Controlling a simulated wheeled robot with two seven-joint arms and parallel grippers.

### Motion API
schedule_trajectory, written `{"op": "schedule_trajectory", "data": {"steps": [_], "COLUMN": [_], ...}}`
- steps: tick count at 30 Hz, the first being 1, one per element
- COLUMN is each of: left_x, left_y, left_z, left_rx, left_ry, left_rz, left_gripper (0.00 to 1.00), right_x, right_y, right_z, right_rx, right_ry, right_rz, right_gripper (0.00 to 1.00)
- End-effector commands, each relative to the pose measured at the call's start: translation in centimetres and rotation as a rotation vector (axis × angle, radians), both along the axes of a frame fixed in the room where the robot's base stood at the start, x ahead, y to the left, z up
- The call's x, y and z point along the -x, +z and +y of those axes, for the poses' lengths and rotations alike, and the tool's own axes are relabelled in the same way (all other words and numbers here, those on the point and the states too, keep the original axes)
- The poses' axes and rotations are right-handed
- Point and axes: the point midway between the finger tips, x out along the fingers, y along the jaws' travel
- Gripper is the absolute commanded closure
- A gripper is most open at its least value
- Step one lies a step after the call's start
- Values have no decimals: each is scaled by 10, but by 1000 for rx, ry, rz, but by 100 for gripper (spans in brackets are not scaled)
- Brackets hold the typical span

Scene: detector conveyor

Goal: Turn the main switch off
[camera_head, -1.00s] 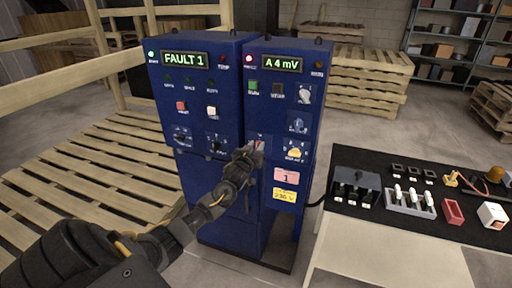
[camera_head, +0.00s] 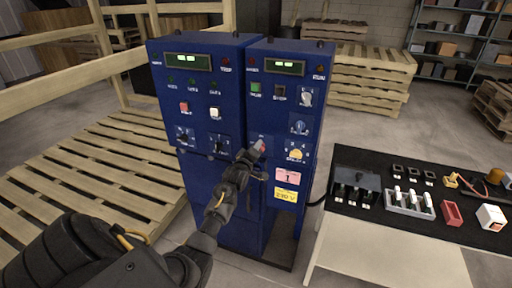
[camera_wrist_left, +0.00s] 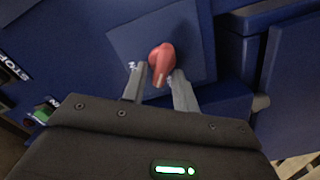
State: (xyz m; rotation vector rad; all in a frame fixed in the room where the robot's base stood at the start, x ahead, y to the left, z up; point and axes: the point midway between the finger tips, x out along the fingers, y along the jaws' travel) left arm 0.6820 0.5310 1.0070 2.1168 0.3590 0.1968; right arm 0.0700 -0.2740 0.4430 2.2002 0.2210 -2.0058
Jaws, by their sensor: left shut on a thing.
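The main switch (camera_head: 261,145) is a red rotary handle on the front of the right blue cabinet (camera_head: 287,110). In the left wrist view the red handle (camera_wrist_left: 162,60) stands on a square blue plate, between the fingers of my left gripper (camera_wrist_left: 159,84). In the head view my left gripper (camera_head: 251,157) is at the handle and partly covers it. It is shut on the handle. Both cabinet displays, the left one (camera_head: 187,62) and the right one (camera_head: 277,67), show only short dashes or blank characters. My right gripper is not in view.
A left blue cabinet (camera_head: 200,125) with knobs and buttons stands beside it. A dark-topped table (camera_head: 380,225) at right holds switches, a red box (camera_head: 453,213) and a white box (camera_head: 491,216). Wooden pallets (camera_head: 90,170) lie at left.

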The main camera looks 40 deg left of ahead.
Motion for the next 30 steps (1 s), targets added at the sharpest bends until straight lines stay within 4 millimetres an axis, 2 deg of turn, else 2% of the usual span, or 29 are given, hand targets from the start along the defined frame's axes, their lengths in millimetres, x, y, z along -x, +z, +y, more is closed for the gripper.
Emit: {"op": "schedule_trajectory", "data": {"steps": [15, 30], "left_x": [0, 0], "left_y": [-5, -8], "left_z": [1, 1], "left_rx": [405, 551], "left_ry": [-1, -2], "left_rz": [-139, -189], "left_gripper": [94, 94], "right_x": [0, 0], "right_y": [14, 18], "right_z": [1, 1], "right_rx": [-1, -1], "right_ry": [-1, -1], "right_rz": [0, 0], "right_gripper": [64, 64]}}
